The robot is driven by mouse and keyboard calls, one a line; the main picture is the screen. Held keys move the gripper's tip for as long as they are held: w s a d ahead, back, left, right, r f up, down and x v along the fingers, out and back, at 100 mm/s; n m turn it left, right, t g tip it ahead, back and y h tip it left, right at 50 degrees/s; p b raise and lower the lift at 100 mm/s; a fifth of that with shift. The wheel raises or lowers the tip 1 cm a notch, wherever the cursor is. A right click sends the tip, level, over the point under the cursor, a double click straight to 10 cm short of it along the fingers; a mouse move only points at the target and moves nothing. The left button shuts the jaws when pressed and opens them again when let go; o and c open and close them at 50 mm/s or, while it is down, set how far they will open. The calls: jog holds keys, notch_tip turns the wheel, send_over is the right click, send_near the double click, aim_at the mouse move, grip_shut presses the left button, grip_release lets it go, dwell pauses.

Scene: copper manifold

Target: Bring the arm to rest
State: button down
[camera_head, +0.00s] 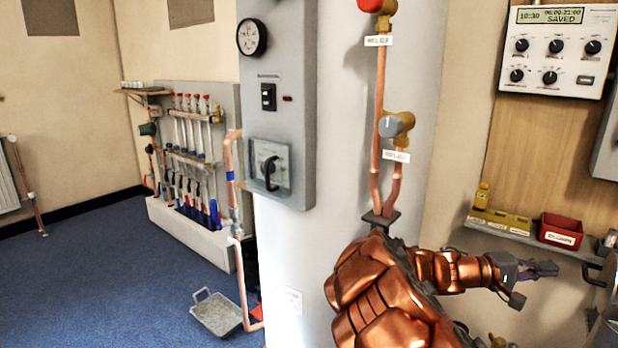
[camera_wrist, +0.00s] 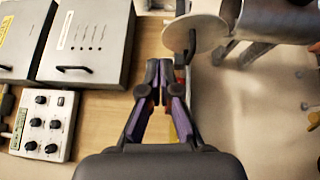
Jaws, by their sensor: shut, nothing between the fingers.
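My copper-coloured arm reaches across the lower right of the head view. My gripper (camera_head: 552,269) is at its right end, just below the narrow shelf with the red bin. In the wrist view my gripper (camera_wrist: 158,66) points up the picture, its two purple-and-grey fingers closed together at the tips with nothing between them. A small red and yellow patch shows behind the fingers, partly hidden by them.
A shelf (camera_head: 487,230) with a red bin (camera_head: 561,231) is close above my gripper. A round metal lid (camera_wrist: 196,33) and a metal cylinder (camera_wrist: 268,17) are near the fingertips. A control panel (camera_head: 556,48) hangs above. Blue floor (camera_head: 90,270) is open at left.

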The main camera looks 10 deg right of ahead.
jog(key=s+a+r+m+y+p, duration=0.3)
jog(key=s+a+r+y+p, duration=0.4)
jog(key=s+a+r+p, duration=0.45)
jog(key=s+a+r+n+t+y+p, duration=0.1)
jog(key=a+p, duration=0.4)
jog(key=a, duration=0.5)
jog(key=s+a+r+n+t+y+p, duration=0.1)
jog(key=s+a+r+n+y+p, duration=0.2)
jog(key=a, duration=0.8)
jog(key=s+a+r+n+t+y+p, duration=0.1)
jog(key=s+a+r+y+p, duration=0.1)
jog(key=s+a+y+p, duration=0.3)
jog(key=a+y+p, duration=0.1)
jog(key=a+p, duration=0.2)
jog(key=a, duration=0.2)
jog(key=shift+s+a+r+n+t+y, duration=0.15)
jog(key=shift+s+r+n+t+y, duration=0.15)
jog(key=shift+r+n+y, duration=0.1)
